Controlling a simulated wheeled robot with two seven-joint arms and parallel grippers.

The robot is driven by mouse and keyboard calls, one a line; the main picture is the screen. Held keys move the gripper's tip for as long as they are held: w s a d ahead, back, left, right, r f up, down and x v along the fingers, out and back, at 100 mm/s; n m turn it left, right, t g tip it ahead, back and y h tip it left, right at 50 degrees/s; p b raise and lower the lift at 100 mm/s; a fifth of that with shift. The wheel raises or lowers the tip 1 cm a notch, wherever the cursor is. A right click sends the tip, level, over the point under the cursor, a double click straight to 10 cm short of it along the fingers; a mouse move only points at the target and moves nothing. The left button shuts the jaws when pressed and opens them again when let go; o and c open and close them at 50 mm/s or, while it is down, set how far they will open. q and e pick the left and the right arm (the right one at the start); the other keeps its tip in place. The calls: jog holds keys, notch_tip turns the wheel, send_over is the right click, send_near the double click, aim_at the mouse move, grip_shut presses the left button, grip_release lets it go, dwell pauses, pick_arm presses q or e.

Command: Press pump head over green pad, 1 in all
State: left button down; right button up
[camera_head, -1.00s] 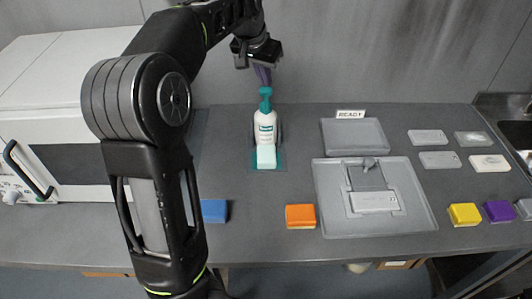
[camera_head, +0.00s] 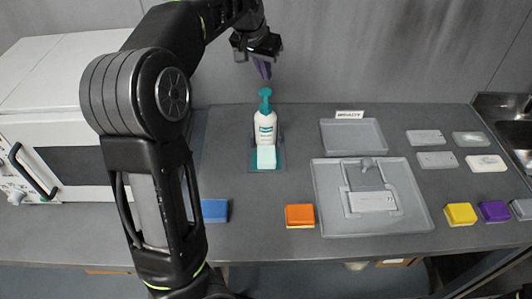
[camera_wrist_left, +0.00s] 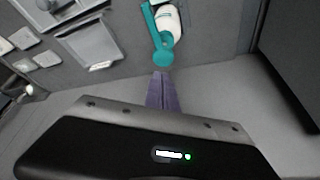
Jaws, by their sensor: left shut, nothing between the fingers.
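A white pump bottle (camera_head: 265,129) with a teal pump head (camera_head: 265,93) stands upright on the table. A pale block (camera_head: 266,157) sits at its front on a green pad (camera_head: 281,161), under the spout side. My left gripper (camera_head: 263,70) is above the pump head, with a gap between them, its purple fingers shut and empty. In the left wrist view the shut fingers (camera_wrist_left: 161,92) point toward the teal pump head (camera_wrist_left: 163,58), and the bottle (camera_wrist_left: 168,24) lies beyond it. My right gripper is not in view.
A grey tray with a fixture (camera_head: 410,215) and a smaller tray (camera_head: 352,135) are to the right. Blue (camera_head: 214,210) and orange (camera_head: 300,215) sponges lie in front. A white oven-like machine (camera_head: 60,130) stands left. A sink (camera_head: 510,120) is far right.

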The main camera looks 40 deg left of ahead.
pick_arm(q)
notch_tip(320, 180, up, 4)
jog(key=shift+f+p, duration=0.1)
jog(key=shift+p, duration=0.55)
